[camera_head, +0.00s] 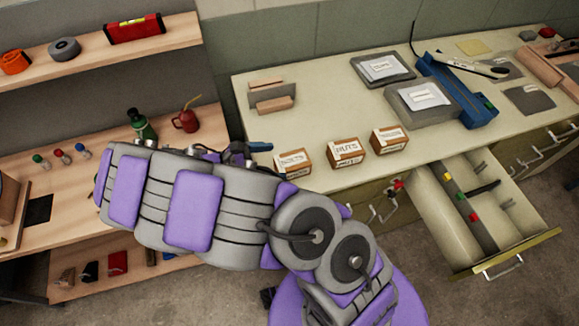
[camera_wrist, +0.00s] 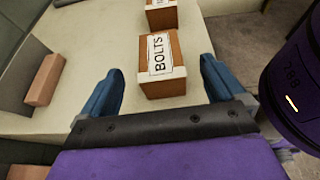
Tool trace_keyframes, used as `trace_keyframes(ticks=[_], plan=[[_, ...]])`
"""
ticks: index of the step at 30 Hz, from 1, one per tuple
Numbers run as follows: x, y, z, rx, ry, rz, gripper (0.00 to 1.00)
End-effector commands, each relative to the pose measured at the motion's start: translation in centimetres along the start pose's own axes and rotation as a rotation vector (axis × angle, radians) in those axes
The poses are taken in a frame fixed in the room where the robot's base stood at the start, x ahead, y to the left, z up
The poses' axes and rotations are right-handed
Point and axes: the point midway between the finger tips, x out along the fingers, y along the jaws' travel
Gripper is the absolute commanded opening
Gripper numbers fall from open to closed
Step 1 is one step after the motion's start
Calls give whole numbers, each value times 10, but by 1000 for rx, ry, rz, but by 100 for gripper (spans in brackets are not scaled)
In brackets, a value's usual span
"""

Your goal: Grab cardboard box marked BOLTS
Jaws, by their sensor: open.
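The cardboard box marked BOLTS (camera_head: 293,162) stands on the pale green worktop at its left front. In the wrist view the BOLTS box (camera_wrist: 163,66) is upright, with its label on top, centred ahead of my gripper (camera_wrist: 164,84). The two blue fingers are open, one to each side of the box's near end, and the box is not gripped. I cannot tell how far above the worktop the fingers are. In the head view one blue finger shows just left of the box, and my arm hides the rest of the gripper.
A box marked NUTS (camera_head: 346,152) and a third similar box (camera_head: 389,139) stand to the right. A wooden block (camera_wrist: 44,80) lies left of my gripper in the wrist view. An open drawer (camera_head: 480,215) juts out at the right. Wooden shelves (camera_head: 105,40) stand at the left.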

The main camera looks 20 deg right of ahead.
Motion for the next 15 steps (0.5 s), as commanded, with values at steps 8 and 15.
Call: trace_keyframes(ticks=[8,15], plan=[[16,1,-1,1,1,0,96],[48,2,-2,0,-7,-4,96]])
